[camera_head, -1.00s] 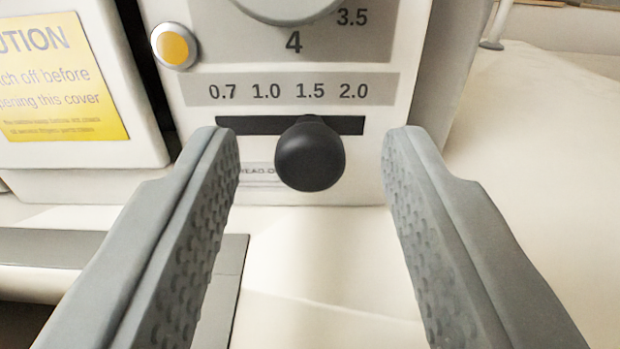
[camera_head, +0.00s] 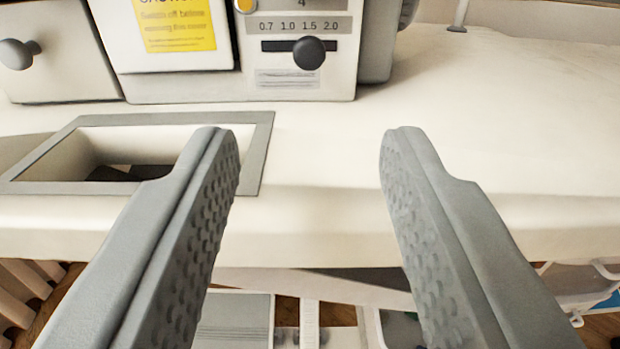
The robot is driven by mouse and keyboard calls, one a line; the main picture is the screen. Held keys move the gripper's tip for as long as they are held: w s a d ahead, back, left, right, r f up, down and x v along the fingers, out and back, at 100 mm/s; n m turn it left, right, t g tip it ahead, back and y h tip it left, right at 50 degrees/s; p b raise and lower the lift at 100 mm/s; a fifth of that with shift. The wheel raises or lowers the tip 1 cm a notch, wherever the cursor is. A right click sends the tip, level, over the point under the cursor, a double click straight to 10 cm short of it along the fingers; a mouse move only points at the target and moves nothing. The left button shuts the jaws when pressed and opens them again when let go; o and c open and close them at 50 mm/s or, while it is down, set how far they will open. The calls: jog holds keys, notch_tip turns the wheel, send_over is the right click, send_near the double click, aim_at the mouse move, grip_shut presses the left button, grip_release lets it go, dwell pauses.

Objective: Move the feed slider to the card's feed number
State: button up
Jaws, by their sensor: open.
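The feed slider's black round knob (camera_head: 309,53) sits in a dark horizontal slot (camera_head: 272,45) on the front of the machine. Above the slot is a grey scale strip (camera_head: 297,25) reading 0.7, 1.0, 1.5 and 2.0. The knob stands under the 1.5 mark, perhaps slightly toward 2.0. My gripper (camera_head: 310,135) is open and empty, apart from the knob and nearer to me, above the table. The knob lies beyond the fingertips, between them in the picture. No card with a feed number can be made out.
A yellow caution label (camera_head: 178,24) is on the cover at left, with a grey knob (camera_head: 18,54) further left. A grey-framed opening (camera_head: 262,150) is in the white table (camera_head: 320,225).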

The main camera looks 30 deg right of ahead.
jog(key=v, duration=0.5)
jog(key=shift+s+a, duration=0.1)
jog(key=shift+s, duration=0.15)
jog(key=s+a+r+n+t+y, duration=0.1)
jog(key=s+a+r+n+y, duration=0.1)
jog(key=a+r, duration=0.8)
jog(key=s+a+r+n+t+y, duration=0.1)
jog(key=s+a+r+y, duration=0.1)
jog(key=a+r, duration=0.75)
jog(key=s+a+r+n+y, duration=0.1)
jog(key=s+a+r, duration=0.3)
jog(key=s+a, duration=0.5)
jog(key=s+a+r+n+y, duration=0.2)
jog(key=s+a+r+y, duration=0.2)
jog(key=s+a, duration=0.6)
jog(key=shift+r+y, duration=0.3)
jog(key=shift+r, duration=0.05)
jog(key=shift+o, duration=0.4)
jog(key=shift+w, duration=0.15)
dwell(1.4)
